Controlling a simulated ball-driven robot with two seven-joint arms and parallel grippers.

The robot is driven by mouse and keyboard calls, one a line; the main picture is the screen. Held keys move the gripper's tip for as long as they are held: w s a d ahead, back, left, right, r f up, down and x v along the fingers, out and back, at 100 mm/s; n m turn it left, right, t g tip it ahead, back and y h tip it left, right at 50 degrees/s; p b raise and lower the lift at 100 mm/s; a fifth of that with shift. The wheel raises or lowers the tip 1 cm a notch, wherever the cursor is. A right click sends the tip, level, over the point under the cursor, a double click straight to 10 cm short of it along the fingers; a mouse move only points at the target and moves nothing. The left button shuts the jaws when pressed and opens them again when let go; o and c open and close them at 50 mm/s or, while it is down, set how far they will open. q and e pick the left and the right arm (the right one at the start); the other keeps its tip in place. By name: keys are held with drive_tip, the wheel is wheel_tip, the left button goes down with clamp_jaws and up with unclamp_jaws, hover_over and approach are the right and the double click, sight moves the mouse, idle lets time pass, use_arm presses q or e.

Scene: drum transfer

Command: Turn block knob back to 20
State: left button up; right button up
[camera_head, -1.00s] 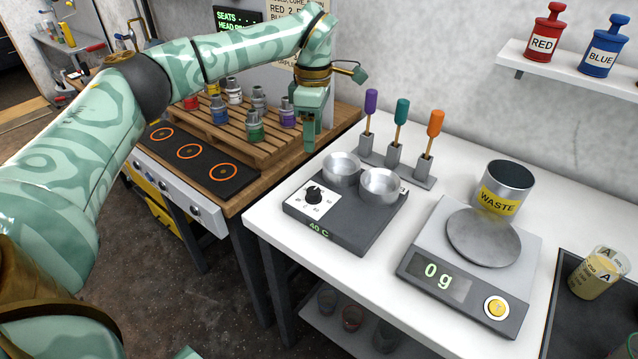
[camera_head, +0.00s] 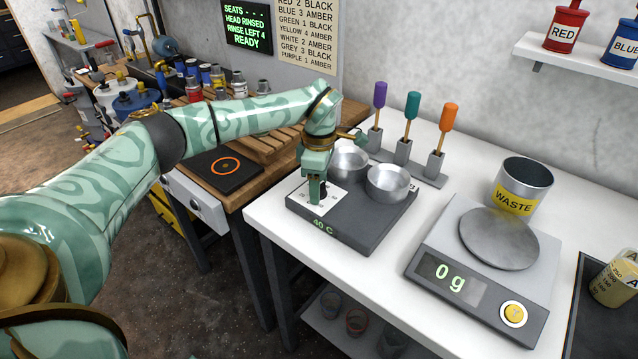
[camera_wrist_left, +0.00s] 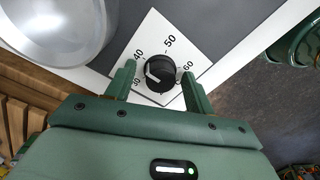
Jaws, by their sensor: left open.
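The heating block (camera_head: 355,222) is a dark grey box on the white table, with two metal cups on top and a green display reading 40 C. Its black knob (camera_wrist_left: 160,72) sits on a white dial plate (camera_wrist_left: 172,40) with numbers including 30, 40, 50 and 60. The knob's white mark points towards the 40 side. My left gripper (camera_wrist_left: 160,84) is open, its two green fingers on either side of the knob; I cannot tell whether they touch it. In the head view the left gripper (camera_head: 317,195) is over the dial plate and largely hides the knob.
The metal cups (camera_head: 388,183) stand close to my left gripper. Behind the block is a rack (camera_head: 429,176) of purple, teal and orange handled tools. To the right are a scale (camera_head: 490,265) reading 0 g and a WASTE can (camera_head: 522,185). A wooden bench adjoins at left.

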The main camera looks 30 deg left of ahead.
use_arm(q)
drive_tip(key=c, duration=1)
drive_tip(key=shift+o, duration=0.2)
drive_tip(key=shift+r, duration=0.1)
